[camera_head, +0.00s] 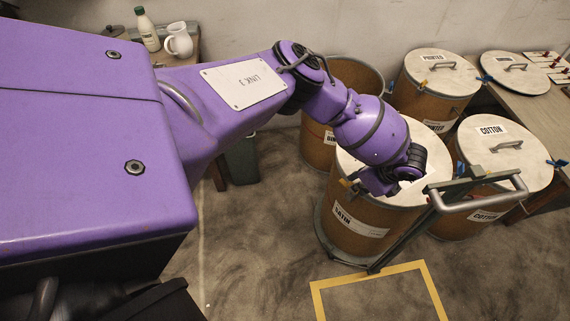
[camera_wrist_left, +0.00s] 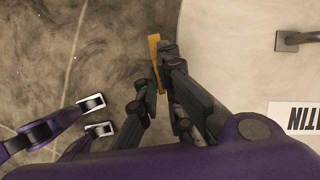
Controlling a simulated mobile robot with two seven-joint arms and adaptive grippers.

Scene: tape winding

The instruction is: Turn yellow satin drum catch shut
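The satin drum (camera_head: 342,228) is a brown drum with a pale lid (camera_head: 345,165) and stands below my left arm. Its yellow catch (camera_head: 348,190) is at the left rim in the head view, beside my left gripper (camera_head: 364,181). In the left wrist view, the catch (camera_wrist_left: 154,55) is a narrow yellow strip near the lid's edge (camera_wrist_left: 200,50). The dark left gripper fingers (camera_wrist_left: 160,75) are close together, with the strip between their tips. They partly hide it. My arm hides part of the lid in the head view. My right gripper is not recognisable in either view.
A grey trolley handle (camera_head: 480,203) rises in front of the drum. A cotton drum (camera_head: 455,220), a printed drum (camera_head: 425,103) and an open drum (camera_head: 312,150) stand close by. A yellow floor outline (camera_head: 375,277) lies in front. The floor left of the drum is clear.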

